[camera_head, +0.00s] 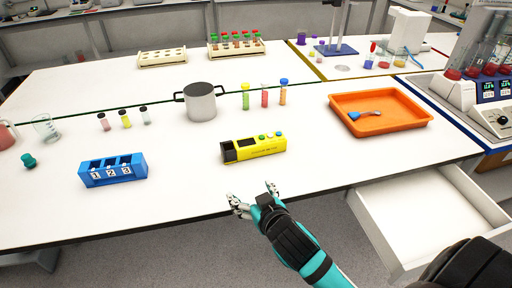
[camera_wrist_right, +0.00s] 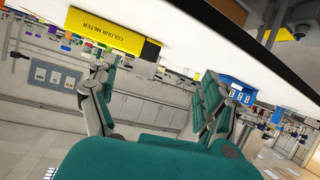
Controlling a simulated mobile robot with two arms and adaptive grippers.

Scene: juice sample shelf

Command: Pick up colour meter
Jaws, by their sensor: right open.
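My right gripper (camera_head: 254,193) is open and empty, in front of the bench's front edge and short of the meter. Its spread fingers show in the right wrist view (camera_wrist_right: 155,98), apart from the meter. My left gripper is not in view.
A blue numbered rack (camera_head: 112,170) stands left of the meter. A metal pot (camera_head: 201,103) and several capped tubes (camera_head: 264,96) stand behind it. An open drawer (camera_head: 402,222) juts out below the bench at right.

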